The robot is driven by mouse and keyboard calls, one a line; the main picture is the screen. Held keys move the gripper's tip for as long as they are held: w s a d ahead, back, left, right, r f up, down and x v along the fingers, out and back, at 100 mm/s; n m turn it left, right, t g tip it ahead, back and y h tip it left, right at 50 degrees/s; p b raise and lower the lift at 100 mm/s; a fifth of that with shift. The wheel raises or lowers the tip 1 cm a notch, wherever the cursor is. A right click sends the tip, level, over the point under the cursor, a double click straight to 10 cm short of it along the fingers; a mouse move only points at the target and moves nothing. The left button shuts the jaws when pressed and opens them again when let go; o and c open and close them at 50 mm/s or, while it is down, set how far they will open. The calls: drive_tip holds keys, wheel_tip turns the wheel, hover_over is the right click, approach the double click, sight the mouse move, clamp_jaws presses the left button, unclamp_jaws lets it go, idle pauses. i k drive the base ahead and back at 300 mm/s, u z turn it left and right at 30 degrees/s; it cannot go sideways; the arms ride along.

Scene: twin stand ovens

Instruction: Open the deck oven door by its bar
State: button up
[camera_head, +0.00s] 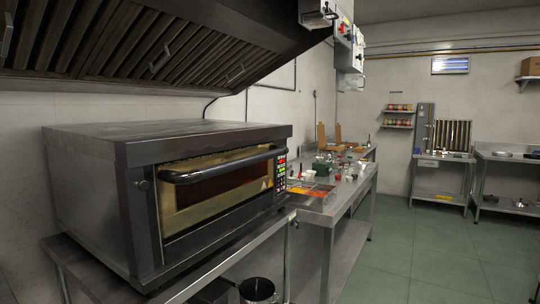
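The deck oven (95,170) is a dark steel box on a metal stand at the left of the head view. Its door (215,194) has a glass window in a light frame and looks shut. A dark horizontal bar (222,168) runs along the top of the door. A control panel with lit red and green displays (281,172) sits to the right of the door. My gripper is not in this view, so its place and state are hidden.
A range hood (150,45) hangs over the oven. A steel counter (320,212) with food trays and small items stands right of the oven. A pot (257,290) is low beneath. Green floor (420,255) is clear at right; more steel tables stand at the back.

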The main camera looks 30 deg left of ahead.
sight(191, 191)
drive_tip(key=i, duration=1.15)
drive_tip(key=u, duration=2.15)
